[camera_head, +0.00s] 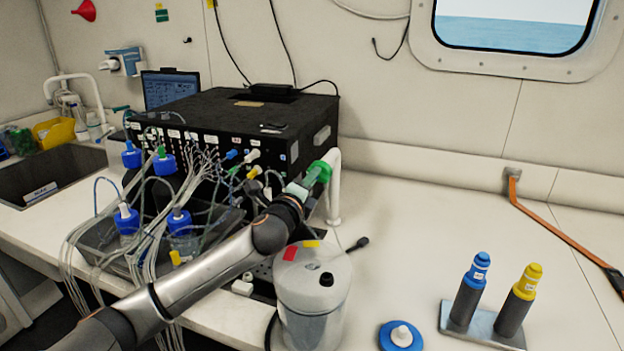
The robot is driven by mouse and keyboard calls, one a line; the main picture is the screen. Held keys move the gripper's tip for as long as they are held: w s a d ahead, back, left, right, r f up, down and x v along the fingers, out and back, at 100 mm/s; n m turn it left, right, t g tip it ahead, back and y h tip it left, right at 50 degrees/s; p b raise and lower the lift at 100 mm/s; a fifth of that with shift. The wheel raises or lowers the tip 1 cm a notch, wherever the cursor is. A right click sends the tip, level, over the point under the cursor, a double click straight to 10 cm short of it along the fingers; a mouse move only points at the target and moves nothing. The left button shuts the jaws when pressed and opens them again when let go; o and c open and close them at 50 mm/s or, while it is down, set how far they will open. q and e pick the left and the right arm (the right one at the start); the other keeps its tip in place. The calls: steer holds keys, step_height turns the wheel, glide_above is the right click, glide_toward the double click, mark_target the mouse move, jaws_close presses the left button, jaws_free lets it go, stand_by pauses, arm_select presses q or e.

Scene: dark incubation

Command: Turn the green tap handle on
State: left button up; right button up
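My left arm reaches in from the lower left, and its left gripper (297,190) is at the front right corner of the black box. A green rounded piece (319,171) shows at the gripper's end, in front of a white curved pipe. I cannot tell whether it is a handle or part of the gripper, and the fingers are not clear. A small green tap handle (234,170) sits on the box front, among blue, white and yellow ones, left of the gripper and apart from it. My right gripper is not in view.
The black box (240,112) stands on the white bench with many thin tubes and blue-capped bottles before it. A white-lidded container (312,285) stands just below the gripper. A blue and a yellow bottle stand in a metal holder (483,328). The right bench is mostly clear.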

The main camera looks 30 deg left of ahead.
arm_select(q)
steer(key=o, duration=0.4)
steer(key=shift+b+v, duration=1.1)
steer(key=shift+v, duration=5.15)
steer(key=shift+a, duration=0.1)
